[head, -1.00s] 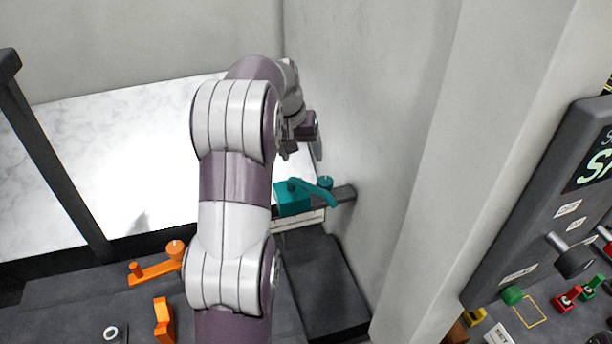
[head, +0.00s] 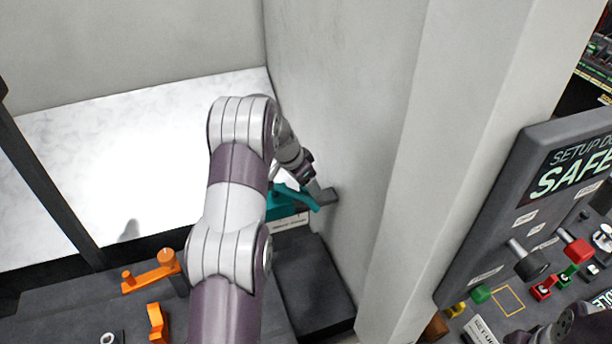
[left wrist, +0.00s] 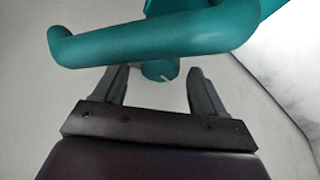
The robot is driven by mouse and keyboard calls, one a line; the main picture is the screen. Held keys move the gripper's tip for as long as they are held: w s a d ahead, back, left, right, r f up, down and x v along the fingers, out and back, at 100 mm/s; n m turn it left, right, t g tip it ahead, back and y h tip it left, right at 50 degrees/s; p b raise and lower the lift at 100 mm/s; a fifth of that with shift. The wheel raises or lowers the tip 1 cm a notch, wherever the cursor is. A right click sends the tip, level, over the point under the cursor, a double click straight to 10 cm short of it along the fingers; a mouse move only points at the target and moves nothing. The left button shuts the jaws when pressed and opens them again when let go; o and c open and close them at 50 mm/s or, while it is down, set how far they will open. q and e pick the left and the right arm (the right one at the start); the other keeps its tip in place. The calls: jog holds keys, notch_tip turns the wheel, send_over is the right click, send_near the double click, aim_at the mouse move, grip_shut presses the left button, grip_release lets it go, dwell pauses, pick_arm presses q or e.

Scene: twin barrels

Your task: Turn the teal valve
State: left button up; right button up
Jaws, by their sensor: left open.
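The teal valve (head: 298,196) sits at the foot of the grey wall, partly hidden by my left arm in the head view. Its curved handle (left wrist: 150,40) crosses the top of the left wrist view, close to the camera. My left gripper (head: 312,178) is at the valve's handle in the head view. In the left wrist view its two fingers (left wrist: 158,84) are spread apart, with a short teal cylinder (left wrist: 160,70) of the valve showing between their tips. I cannot tell whether the fingers touch the valve.
An orange lever (head: 150,272) and another orange part (head: 157,324) stand on the dark surface at left. A grey wall (head: 345,130) rises close on the valve's right. A control panel reading SAFE (head: 540,200) is at right, with part of my right arm below it.

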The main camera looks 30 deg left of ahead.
pick_arm(q)
jog(key=shift+f, duration=0.25)
jog(key=shift+d, duration=0.1)
jog(key=c, duration=1.1)
jog(key=shift+o, duration=0.2)
